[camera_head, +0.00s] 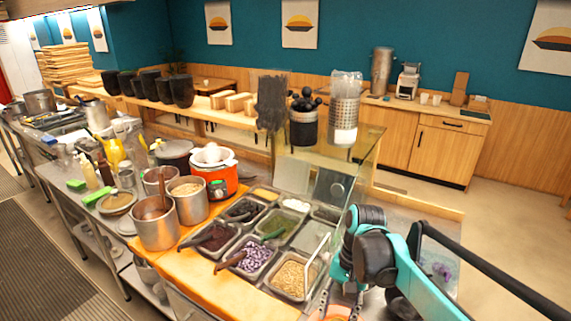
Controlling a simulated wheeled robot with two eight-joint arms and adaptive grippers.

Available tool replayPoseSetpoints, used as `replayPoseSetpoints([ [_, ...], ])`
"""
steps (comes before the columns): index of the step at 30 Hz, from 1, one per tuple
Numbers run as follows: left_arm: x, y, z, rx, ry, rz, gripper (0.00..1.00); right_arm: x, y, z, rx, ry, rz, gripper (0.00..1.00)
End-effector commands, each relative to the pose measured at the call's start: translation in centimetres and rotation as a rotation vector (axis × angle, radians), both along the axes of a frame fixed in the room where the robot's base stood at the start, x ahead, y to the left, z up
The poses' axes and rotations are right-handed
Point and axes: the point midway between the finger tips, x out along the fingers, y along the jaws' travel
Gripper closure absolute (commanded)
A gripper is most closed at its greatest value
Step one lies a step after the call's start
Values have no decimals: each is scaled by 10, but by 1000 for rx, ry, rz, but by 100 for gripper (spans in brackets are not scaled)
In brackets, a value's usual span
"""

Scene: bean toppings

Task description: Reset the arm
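My teal and black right arm (375,255) is in the lower right of the head view, bent beside the topping counter. My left arm and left gripper are out of the picture.
Metal bins with purple beans (252,257) and pale grains (291,277) lie left of my arm. Tall steel pots (155,225), an orange cooker (216,170) and an orange board (190,262) stand farther left. A glass guard (352,165) rises behind the bins. Open floor shows at the right.

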Motion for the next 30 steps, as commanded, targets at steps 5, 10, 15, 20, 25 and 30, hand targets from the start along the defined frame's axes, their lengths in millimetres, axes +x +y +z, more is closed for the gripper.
replayPoseSetpoints([
  [5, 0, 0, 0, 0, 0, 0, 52, -27, -8, 2, -33, -238, 112, 56],
  [10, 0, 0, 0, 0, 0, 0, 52, -50, -20, -2, -108, -503, 261, 56],
  [15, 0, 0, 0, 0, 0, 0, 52, -65, -30, -10, -201, -720, 402, 56],
  [20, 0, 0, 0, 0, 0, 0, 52, -71, -35, -14, -265, -836, 483, 56],
  [25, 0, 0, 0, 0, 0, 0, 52, -72, -37, -15, -288, -872, 509, 56],
  [30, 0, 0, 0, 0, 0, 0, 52, -72, -37, -15, -287, -872, 508, 56],
])
